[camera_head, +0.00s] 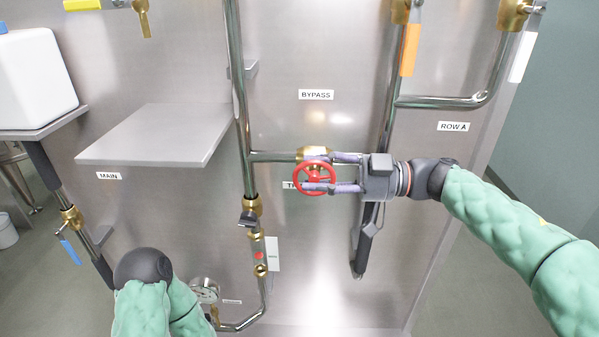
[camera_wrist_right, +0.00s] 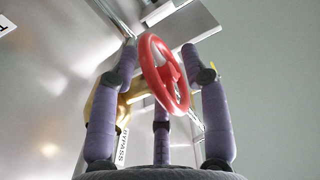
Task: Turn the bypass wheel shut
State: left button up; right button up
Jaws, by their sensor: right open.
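The bypass wheel is a red handwheel (camera_head: 314,179) on a brass valve body (camera_head: 314,154), set in the horizontal pipe below the BYPASS label (camera_head: 316,94). My right gripper (camera_head: 328,172) reaches in from the right with its fingers at the wheel. In the right wrist view the red wheel (camera_wrist_right: 164,75) stands between the spread purple fingers of the gripper (camera_wrist_right: 160,65), which are open. Whether any finger touches the rim I cannot tell. My left arm shows at the lower left, with its gripper out of sight.
A grey shelf (camera_head: 158,135) juts out at the left of the steel panel. A vertical pipe (camera_head: 240,90) runs just left of the wheel. An orange-handled valve (camera_head: 410,50) and a white-handled one (camera_head: 521,57) are at the upper right. A gauge (camera_head: 205,290) sits low.

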aim_at(299, 189)
jog(key=a, duration=0.3)
jog(key=shift+s+r, duration=0.15)
jog(key=shift+s, duration=0.1)
jog(key=shift+w+a, duration=0.1)
jog(key=shift+a, duration=0.1)
grip_shut()
